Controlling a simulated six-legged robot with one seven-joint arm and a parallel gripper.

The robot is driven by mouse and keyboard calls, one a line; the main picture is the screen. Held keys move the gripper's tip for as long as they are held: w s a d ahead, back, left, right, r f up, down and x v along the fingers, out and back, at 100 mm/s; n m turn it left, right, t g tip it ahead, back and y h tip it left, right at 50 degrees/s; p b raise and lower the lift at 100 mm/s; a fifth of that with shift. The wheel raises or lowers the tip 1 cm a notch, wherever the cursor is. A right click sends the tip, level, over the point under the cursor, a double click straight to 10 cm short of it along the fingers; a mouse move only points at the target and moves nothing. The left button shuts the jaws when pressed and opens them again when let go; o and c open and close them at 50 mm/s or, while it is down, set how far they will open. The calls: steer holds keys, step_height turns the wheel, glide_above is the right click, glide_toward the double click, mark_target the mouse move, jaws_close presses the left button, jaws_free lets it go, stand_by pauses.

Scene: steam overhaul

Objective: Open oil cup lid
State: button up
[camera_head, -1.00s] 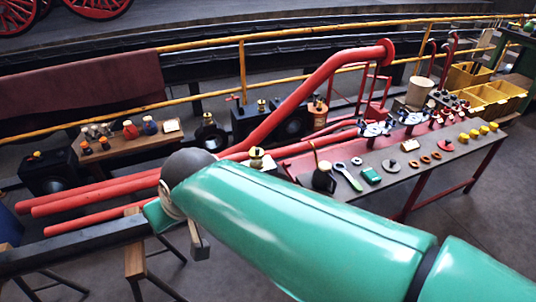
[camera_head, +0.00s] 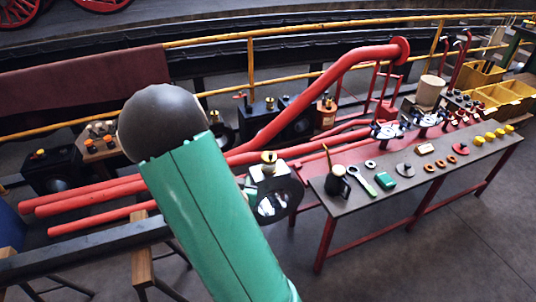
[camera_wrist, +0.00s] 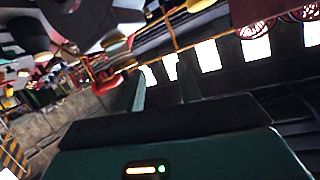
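A brass oil cup (camera_head: 269,158) shows in the head view on a pale block, just right of my green arm. Its top looks closed, but it is too small to be sure of the lid. Smaller brass-topped fittings, one at the back (camera_head: 269,102), stand on dark boxes. My gripper (camera_wrist: 158,72) shows in the wrist view with two dark green fingers apart and nothing between them. In the head view my gripper cannot be made out, and the arm hides part of the area left of the cup.
A long bench (camera_head: 345,203) at right holds a black oil can (camera_head: 337,184), a green-handled tool (camera_head: 361,180) and several small parts. Red pipes (camera_head: 105,194) run behind my arm. Yellow bins (camera_head: 497,95) stand at back right. The floor at front right is clear.

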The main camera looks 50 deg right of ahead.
mark_target(270, 156)
steer(key=s+d+f+t+h, duration=0.1)
steer(key=s+d+h, duration=0.3)
steer(key=s+d, duration=0.25)
steer(key=shift+n, duration=0.4)
steer(key=x, duration=1.2)
steer(key=shift+w+d+r, duration=0.15)
steer(key=shift+w+d, duration=0.15)
steer(key=shift+c, duration=0.4)
jaws_close()
